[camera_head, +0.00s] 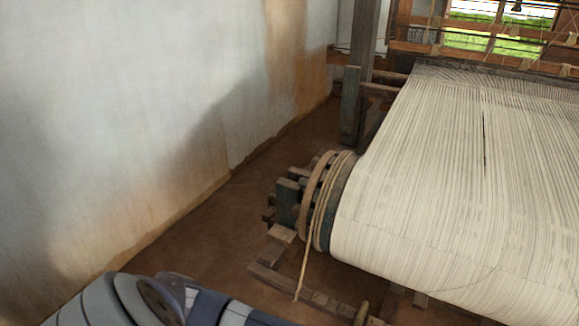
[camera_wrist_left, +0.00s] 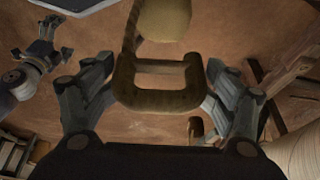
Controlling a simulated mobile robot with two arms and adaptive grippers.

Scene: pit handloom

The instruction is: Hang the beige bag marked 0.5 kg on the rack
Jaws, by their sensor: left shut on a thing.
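In the left wrist view, my left gripper (camera_wrist_left: 160,100) is shut on a brown squared hook or handle (camera_wrist_left: 160,99), with one finger at each side. A rounded beige bag (camera_wrist_left: 165,18) shows just beyond the handle, cut off by the top edge, with a brown rope-like strip beside it. No weight mark on it can be read. In the head view my left arm enters at the bottom left, and its gripper is out of frame. What seems to be my right gripper (camera_wrist_left: 48,38) shows small at the left of the wrist view. I cannot identify the rack for certain.
The loom's warp beam (camera_head: 340,200) carries cream warp threads (camera_head: 450,180). A rope (camera_head: 304,265) runs from the beam down to a wooden floor bar (camera_head: 315,298). A small brown looped piece (camera_head: 361,314) is beside it. Bare floor (camera_head: 215,240) lies between wall and loom.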

